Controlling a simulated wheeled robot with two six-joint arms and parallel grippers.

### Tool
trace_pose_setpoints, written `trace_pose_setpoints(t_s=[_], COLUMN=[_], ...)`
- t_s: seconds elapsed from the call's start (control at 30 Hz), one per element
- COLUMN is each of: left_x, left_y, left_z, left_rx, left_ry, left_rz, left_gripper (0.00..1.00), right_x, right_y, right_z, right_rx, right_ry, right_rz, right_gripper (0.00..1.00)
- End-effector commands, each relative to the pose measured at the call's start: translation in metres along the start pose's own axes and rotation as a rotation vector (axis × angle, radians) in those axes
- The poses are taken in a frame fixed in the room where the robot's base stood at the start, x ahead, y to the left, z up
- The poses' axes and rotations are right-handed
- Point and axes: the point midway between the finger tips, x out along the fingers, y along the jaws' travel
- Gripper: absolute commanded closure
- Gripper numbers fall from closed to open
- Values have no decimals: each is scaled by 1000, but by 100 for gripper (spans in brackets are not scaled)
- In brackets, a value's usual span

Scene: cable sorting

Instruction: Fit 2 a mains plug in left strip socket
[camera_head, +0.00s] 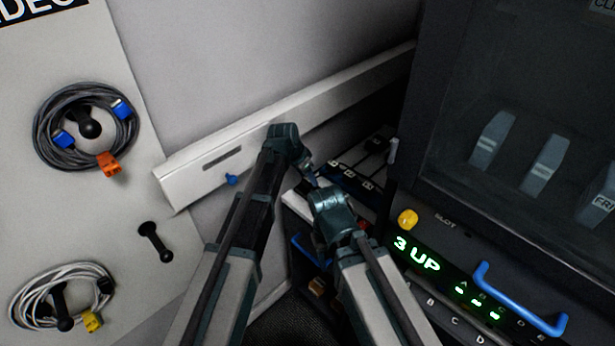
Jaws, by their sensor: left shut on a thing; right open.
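My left gripper (299,168) is at the end of the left arm, in front of the pale wall rail. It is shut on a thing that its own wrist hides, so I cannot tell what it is. My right gripper (325,198) is open, just below and right of the left one; its fingertips are mostly hidden. A dark strip with pale markings (358,180) lies just beyond the grippers, in the corner by the black cabinet. My arms cover part of it, and its sockets are too small to make out. No mains plug can be clearly seen.
The pale wall rail (330,97) has a slot and a blue knob (231,180). A grey cable coil (58,102) and a white cable coil (38,284) hang on the left panel. The black cabinet (455,130) has a blue handle (520,303) and a yellow knob (407,219).

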Motion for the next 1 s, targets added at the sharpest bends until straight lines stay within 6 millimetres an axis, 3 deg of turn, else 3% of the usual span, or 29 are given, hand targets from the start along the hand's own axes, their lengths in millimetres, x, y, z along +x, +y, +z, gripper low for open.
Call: trace_pose_setpoints(t_s=[0.9,0.93,1.0], left_x=[7,7,7], left_y=[0,0,0], left_z=[3,3,3], left_rx=[0,0,0], left_ry=[0,0,0], left_rz=[0,0,0], left_gripper=[100,47,34], right_x=[8,8,8], right_y=[-1,-1,-1], right_z=[0,0,0], right_rx=[0,0,0], right_ry=[0,0,0], right_rz=[0,0,0], right_gripper=[50,50,50])
